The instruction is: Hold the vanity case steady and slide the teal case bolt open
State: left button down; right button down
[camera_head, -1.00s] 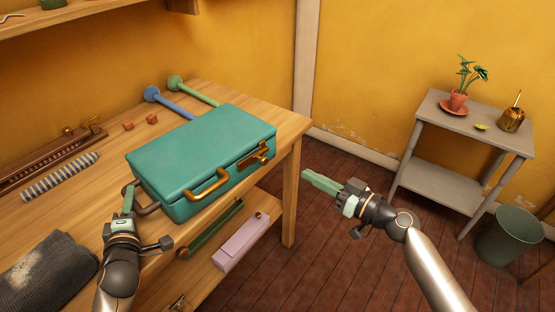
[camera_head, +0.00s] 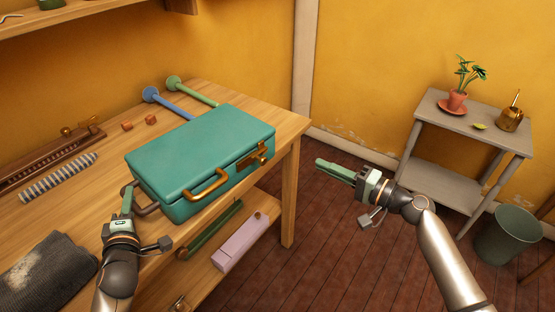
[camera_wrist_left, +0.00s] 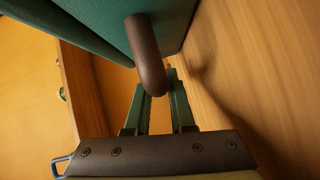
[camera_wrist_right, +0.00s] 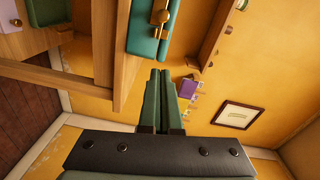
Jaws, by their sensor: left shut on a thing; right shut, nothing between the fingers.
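The teal vanity case (camera_head: 195,150) lies closed on the wooden table, with a brass handle (camera_head: 207,187) on its front. The brass bolt (camera_head: 253,158) is at the front's right end; it also shows in the right wrist view (camera_wrist_right: 160,17). My left gripper (camera_head: 128,192) is shut on the dark side handle (camera_wrist_left: 147,55) at the case's left end. My right gripper (camera_head: 322,164) is shut and empty, in the air to the right of the case and table, apart from the bolt.
The wooden table (camera_head: 283,133) holds a striped roll (camera_head: 58,176), a dark cloth (camera_head: 45,275) and two ball-ended rods (camera_head: 175,107). A lower shelf holds a lilac box (camera_head: 240,243). A grey side table (camera_head: 470,125) and bin (camera_head: 507,235) stand right. Floor between is clear.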

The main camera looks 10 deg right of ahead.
send_near(262, 152)
jog(key=shift+x, duration=2.25)
jog(key=s+a, duration=0.2)
jog(key=shift+s+a, duration=0.1)
jog(key=shift+a, duration=0.3)
